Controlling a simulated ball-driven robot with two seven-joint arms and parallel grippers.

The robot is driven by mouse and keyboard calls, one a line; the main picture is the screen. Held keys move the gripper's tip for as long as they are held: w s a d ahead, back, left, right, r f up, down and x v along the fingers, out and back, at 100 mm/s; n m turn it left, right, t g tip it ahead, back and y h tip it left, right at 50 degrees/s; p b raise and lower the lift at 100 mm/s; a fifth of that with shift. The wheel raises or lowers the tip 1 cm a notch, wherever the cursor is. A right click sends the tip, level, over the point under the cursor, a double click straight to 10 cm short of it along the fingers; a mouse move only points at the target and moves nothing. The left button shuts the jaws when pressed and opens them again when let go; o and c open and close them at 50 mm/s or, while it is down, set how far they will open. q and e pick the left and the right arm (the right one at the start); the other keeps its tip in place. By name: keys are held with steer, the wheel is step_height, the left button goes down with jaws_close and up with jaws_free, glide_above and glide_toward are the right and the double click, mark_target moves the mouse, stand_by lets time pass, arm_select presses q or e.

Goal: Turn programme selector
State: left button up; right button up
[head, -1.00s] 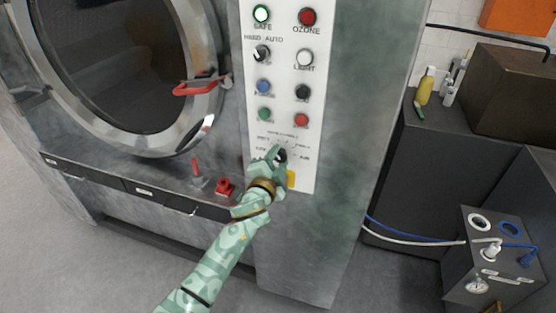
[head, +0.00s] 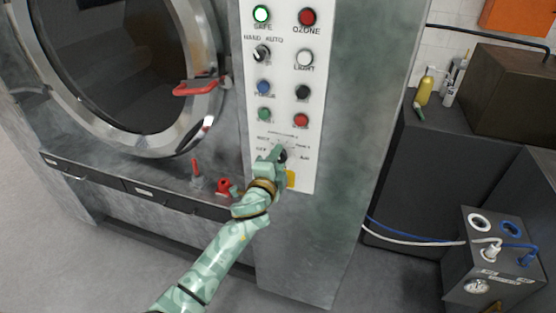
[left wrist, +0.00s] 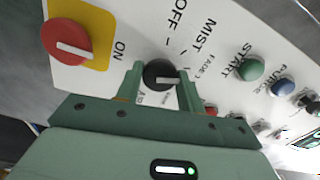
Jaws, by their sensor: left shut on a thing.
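The programme selector is a small black knob with a pale pointer line, low on the white control panel. In the left wrist view the selector (left wrist: 160,75) sits between the two green fingers of my left gripper (left wrist: 160,85). In the head view my left gripper (head: 277,156) reaches up to the panel (head: 284,85) and mostly hides the selector (head: 284,156). The gripper is shut on the knob. Labels OFF and MIST show around it in the wrist view. My right gripper is not in view.
A red switch on a yellow plate (left wrist: 68,43) sits beside the selector. Several buttons, including a green one (head: 264,114) and a red one (head: 300,120), are above. The round door (head: 110,60) with its red handle (head: 195,87) is at left. A red padlock-like item (head: 223,186) lies on the ledge.

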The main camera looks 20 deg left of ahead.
arm_select(q)
steer(key=shift+f, duration=0.1)
steer(key=o, duration=1)
steer(key=shift+s, duration=0.1)
steer(key=s, duration=1.6)
steer(key=shift+s+a, duration=0.1)
steer(key=shift+a, duration=0.15)
